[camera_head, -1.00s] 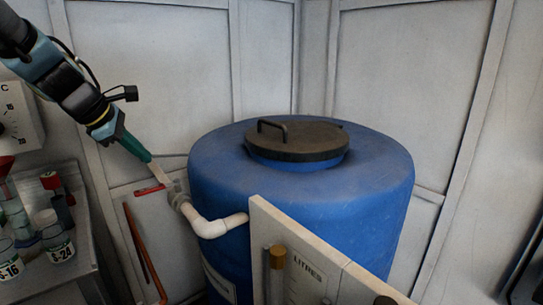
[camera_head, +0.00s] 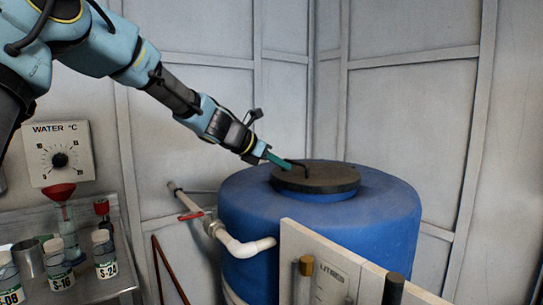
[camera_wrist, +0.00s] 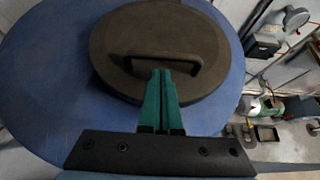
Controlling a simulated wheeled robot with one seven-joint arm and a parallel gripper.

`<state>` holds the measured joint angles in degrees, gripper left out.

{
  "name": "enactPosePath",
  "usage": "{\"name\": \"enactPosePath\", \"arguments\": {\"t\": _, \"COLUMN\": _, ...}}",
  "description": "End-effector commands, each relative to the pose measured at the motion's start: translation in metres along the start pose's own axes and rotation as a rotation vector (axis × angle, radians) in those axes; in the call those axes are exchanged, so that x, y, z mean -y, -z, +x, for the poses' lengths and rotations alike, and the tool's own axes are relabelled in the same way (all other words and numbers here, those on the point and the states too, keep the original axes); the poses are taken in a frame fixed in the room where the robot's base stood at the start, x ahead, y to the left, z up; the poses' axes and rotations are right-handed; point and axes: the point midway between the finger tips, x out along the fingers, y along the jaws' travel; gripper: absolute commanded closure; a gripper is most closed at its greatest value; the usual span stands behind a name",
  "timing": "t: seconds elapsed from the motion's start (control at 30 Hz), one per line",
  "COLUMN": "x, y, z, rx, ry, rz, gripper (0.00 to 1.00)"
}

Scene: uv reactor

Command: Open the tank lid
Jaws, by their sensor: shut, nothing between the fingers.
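The tank (camera_head: 335,232) is a large blue drum, standing upright right of centre in the head view; its blue top (camera_wrist: 50,80) fills much of the wrist view. Its round dark lid (camera_head: 330,178) sits flat on top, closed. In the wrist view the lid (camera_wrist: 115,45) shows a dark bar handle (camera_wrist: 165,65) standing across it. My gripper (camera_head: 285,162) has green fingers, shut and empty. In the wrist view the gripper (camera_wrist: 162,75) has its fingertips at the handle, overlapping its near side. I cannot tell whether they touch it.
A white pipe (camera_head: 240,245) with a red valve lever (camera_head: 190,216) joins the tank's left side. A shelf (camera_head: 95,285) with labelled bottles is at left. Walls close in behind.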

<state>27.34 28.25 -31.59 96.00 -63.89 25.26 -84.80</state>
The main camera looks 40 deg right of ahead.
Motion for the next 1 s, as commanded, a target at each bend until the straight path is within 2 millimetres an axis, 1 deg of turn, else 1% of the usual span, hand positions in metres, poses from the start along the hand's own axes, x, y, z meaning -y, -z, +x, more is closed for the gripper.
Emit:
{"name": "enactPosePath", "arguments": {"t": 0.03, "x": 0.0, "y": -0.001, "z": 0.007, "rx": 0.0, "ry": 0.002, "rz": -0.001, "gripper": 1.0}}
{"name": "enactPosePath", "arguments": {"t": 0.13, "x": 0.0, "y": -0.001, "z": 0.017, "rx": 0.0, "ry": 0.002, "rz": 0.0, "gripper": 1.0}}
{"name": "enactPosePath", "arguments": {"t": 0.3, "x": 0.0, "y": 0.0, "z": 0.023, "rx": 0.0, "ry": -0.001, "rz": 0.002, "gripper": 1.0}}
{"name": "enactPosePath", "arguments": {"t": 0.67, "x": 0.0, "y": -0.001, "z": 0.023, "rx": 0.0, "ry": -0.001, "rz": 0.002, "gripper": 1.0}}
{"name": "enactPosePath", "arguments": {"t": 1.0, "x": 0.011, "y": -0.021, "z": 0.01, "rx": 0.0, "ry": -0.001, "rz": 0.002, "gripper": 1.0}}
